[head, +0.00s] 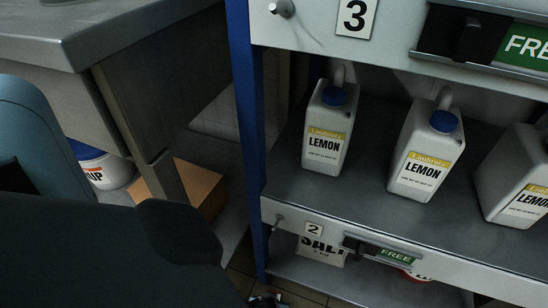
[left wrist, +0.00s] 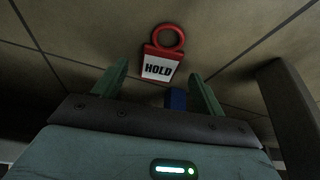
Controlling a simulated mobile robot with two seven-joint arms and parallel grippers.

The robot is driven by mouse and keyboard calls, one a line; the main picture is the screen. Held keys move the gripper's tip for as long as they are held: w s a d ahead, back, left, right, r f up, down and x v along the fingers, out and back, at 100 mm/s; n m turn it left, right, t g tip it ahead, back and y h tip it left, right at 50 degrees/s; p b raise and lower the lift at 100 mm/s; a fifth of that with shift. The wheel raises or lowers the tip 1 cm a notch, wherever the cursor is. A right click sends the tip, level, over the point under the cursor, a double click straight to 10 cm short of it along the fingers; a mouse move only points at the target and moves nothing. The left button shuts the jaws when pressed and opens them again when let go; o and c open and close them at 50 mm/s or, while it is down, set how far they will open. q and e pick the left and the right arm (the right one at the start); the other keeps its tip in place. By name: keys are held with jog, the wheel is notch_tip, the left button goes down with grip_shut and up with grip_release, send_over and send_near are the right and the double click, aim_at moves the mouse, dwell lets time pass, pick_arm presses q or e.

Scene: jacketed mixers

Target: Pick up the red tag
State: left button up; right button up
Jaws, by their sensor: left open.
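The red tag (left wrist: 161,64) has a ring at its top and a white label reading HOLD. In the left wrist view it appears against the tiled floor, just beyond my left gripper (left wrist: 158,72). The two green fingers are apart with nothing held between them. The tag lines up with the gap between the fingertips; I cannot tell how far beyond them it is. I cannot make out the tag in the head view. My right gripper is in neither view.
White LEMON jugs (head: 327,128) stand on a grey shelf (head: 290,192) of a rack with a blue post (head: 247,130). A SALT container (head: 322,250) is below. A metal table (head: 70,42) stands left, with a cardboard box (head: 200,190) and a white bucket (head: 105,168) beneath it.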

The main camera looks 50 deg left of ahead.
pick_arm(q)
jog(key=shift+w+a+f+b, duration=0.15)
jog(key=shift+w+f+b, duration=0.15)
jog(key=shift+f, duration=0.35)
jog(key=shift+c, duration=1)
jog(key=c, duration=0.9)
jog(key=shift+o, duration=0.2)
jog(key=shift+s+r, duration=0.1)
